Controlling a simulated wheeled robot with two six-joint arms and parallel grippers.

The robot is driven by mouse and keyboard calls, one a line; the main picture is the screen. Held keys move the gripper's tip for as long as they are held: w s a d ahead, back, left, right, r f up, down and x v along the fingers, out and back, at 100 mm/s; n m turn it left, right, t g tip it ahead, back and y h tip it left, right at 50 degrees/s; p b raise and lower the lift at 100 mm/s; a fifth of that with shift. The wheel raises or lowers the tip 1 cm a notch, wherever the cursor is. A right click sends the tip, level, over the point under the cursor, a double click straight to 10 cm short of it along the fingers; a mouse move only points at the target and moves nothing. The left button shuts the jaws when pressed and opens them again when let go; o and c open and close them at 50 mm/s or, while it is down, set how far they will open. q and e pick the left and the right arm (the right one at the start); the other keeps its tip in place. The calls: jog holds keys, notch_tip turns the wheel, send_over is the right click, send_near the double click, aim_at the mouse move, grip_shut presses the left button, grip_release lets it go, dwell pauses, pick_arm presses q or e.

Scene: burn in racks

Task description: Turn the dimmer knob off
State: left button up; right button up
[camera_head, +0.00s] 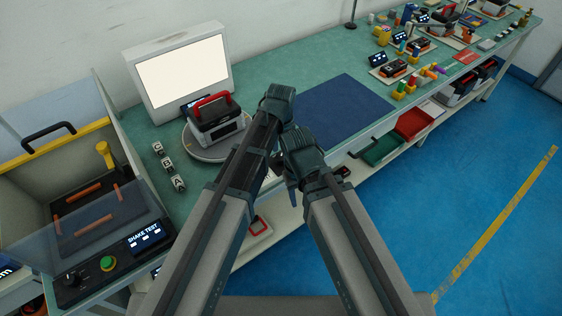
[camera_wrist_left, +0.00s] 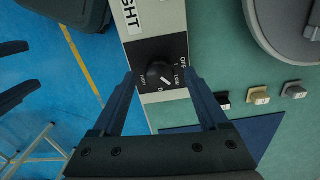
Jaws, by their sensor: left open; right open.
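The dimmer knob (camera_wrist_left: 160,74) is a round black knob on a black panel (camera_wrist_left: 177,48) with OFF, LOW and HIGH labels, set in a pale strip. Its white mark points down and right in the left wrist view, away from the OFF label. My left gripper (camera_wrist_left: 160,82) is open, with one finger on each side of the knob; I cannot tell whether they touch it. In the head view my left gripper (camera_head: 278,100) is over the bench's front edge, and the arms hide the knob. My right gripper (camera_head: 294,178) is open and empty, just below and right of it.
A red-handled device (camera_head: 216,118) stands on a round turntable (camera_head: 196,148) before a lit white screen (camera_head: 184,72). Letter blocks (camera_head: 168,167) lie nearby. A blue mat (camera_head: 342,108) lies to the right. A shake-test box (camera_head: 95,262) stands at the left.

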pick_arm(q)
jog(key=shift+f, duration=0.6)
pick_arm(e)
jog(key=shift+f, duration=0.65)
pick_arm(q)
grip_shut()
jog(key=n, duration=0.4)
jog(key=shift+n, duration=2.9)
